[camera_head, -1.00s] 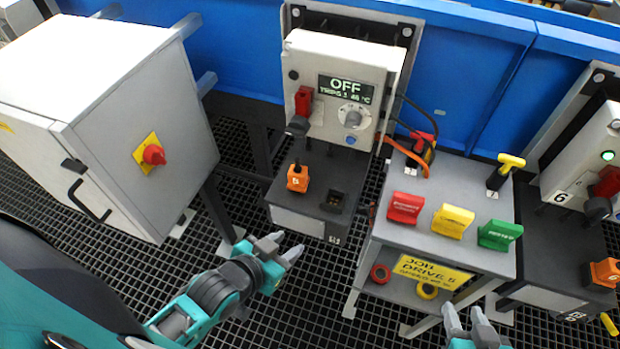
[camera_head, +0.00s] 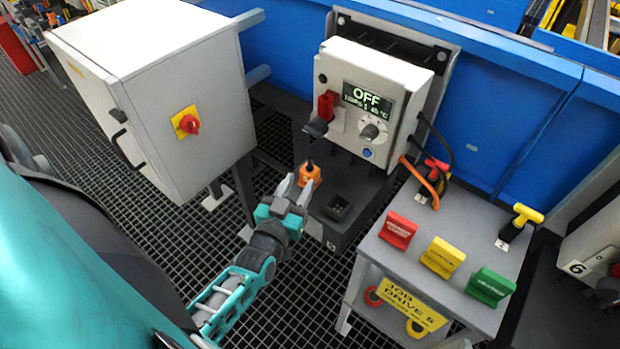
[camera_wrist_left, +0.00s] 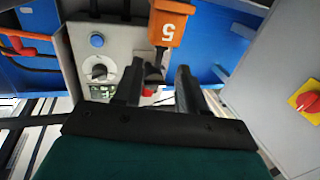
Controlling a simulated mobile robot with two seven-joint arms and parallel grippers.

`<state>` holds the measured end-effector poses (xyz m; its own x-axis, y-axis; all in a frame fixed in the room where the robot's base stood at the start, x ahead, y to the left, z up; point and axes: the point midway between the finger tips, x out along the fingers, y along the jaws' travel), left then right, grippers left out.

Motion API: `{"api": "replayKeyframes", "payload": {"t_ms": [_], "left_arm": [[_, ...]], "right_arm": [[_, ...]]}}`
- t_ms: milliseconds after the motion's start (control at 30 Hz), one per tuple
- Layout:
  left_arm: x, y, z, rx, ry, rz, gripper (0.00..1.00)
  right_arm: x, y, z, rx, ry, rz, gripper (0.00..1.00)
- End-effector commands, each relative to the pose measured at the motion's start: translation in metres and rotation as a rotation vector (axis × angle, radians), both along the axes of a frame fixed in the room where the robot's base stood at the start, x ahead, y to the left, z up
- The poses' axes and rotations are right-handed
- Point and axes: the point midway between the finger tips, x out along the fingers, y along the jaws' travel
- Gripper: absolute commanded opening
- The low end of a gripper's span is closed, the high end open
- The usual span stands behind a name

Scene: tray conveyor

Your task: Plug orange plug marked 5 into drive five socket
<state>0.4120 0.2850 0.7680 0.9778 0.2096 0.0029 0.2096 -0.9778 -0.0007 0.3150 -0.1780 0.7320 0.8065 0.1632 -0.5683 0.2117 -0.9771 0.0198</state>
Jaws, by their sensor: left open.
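The orange plug (camera_head: 310,172) stands on the dark ledge below the grey drive box (camera_head: 370,85). Its "5" shows in the left wrist view (camera_wrist_left: 168,28). My left gripper (camera_head: 294,186) is open, its fingertips close to the plug. In the left wrist view the fingers (camera_wrist_left: 160,80) are apart, with the plug's body beyond their tips; I cannot tell whether they touch it. A dark square socket (camera_head: 338,208) sits on the ledge to the plug's right; its label is too small to read. My right gripper is not in view.
A grey cabinet (camera_head: 160,80) with a red knob (camera_head: 190,123) stands left. The drive display reads OFF, beside a red handle (camera_head: 326,106). A grey table (camera_head: 400,255) with red, yellow and green tags stands right.

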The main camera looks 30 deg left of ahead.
Motion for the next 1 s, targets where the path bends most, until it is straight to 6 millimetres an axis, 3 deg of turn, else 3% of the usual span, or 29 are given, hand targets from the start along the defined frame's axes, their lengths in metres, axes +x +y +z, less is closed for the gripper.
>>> {"api": "replayKeyframes", "payload": {"t_ms": [100, 367, 633, 1000], "left_arm": [[0.022, 0.005, -0.003, 0.000, -0.002, -0.001, 0.41], [0.044, 0.009, -0.001, 0.000, 0.000, -0.002, 0.41], [0.081, 0.018, 0.001, 0.001, -0.001, -0.001, 0.41], [0.089, 0.019, 0.004, 0.000, 0.003, -0.002, 0.38]], "right_arm": [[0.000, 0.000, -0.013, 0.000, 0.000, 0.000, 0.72], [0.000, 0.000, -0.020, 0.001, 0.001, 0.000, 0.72], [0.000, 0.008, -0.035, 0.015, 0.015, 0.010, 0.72], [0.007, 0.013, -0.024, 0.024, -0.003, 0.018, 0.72]]}}
